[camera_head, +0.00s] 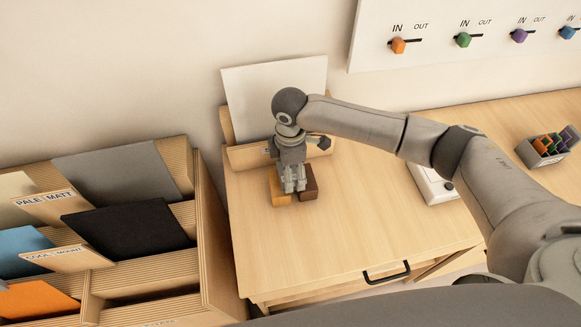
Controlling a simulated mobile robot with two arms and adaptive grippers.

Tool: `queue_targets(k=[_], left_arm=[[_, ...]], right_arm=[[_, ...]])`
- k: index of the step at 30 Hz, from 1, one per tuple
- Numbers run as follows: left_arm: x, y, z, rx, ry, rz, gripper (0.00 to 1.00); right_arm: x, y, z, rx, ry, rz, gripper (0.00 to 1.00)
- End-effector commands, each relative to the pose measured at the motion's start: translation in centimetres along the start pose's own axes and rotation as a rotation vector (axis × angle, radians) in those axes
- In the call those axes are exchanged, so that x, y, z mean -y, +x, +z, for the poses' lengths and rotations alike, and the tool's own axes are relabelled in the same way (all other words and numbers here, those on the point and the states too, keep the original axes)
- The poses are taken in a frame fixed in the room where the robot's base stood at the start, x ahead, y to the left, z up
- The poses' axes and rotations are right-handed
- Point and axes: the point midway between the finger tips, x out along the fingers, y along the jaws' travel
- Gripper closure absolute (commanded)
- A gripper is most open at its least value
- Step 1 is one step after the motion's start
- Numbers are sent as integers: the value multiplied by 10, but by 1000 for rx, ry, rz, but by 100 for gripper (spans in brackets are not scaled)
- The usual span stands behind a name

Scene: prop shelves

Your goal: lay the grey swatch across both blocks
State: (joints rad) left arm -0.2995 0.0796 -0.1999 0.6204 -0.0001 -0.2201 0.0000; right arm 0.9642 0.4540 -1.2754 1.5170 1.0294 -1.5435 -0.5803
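The grey swatch (118,170) stands leaning in the back row of the wooden rack at the left. Two small blocks stand side by side on the table: a light tan block (278,190) on the left and a dark brown block (311,188) on the right. My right gripper (293,187) points down over the blocks and hides part of them. I cannot tell whether its fingers touch or hold either block.
A white panel (285,85) leans in a wooden holder behind my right gripper. The rack also holds black (130,228), blue (22,248) and orange (35,300) sheets. A white device (432,186) and a small box of coloured cards (543,153) are at the right. The front tabletop is clear.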

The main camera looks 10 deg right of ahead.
Motion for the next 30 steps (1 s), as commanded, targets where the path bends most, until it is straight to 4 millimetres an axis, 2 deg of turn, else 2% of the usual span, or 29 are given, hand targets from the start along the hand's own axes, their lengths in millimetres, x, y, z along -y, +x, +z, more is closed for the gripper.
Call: queue_targets(k=[6,7,12,23,26,30], left_arm=[[0,0,0,0,0,0,60],[0,0,0,0,0,0,60],[0,0,0,0,0,0,60],[0,0,0,1,0,0,60],[0,0,0,1,0,0,60],[0,9,1,1,0,0,60]], right_arm=[[0,7,0,-1,1,0,44],[0,6,0,-1,0,1,22],[0,6,0,-1,0,0,3],[0,5,0,0,0,1,3],[-1,-3,0,0,-1,2,3],[-1,-24,0,-3,-1,5,3]])
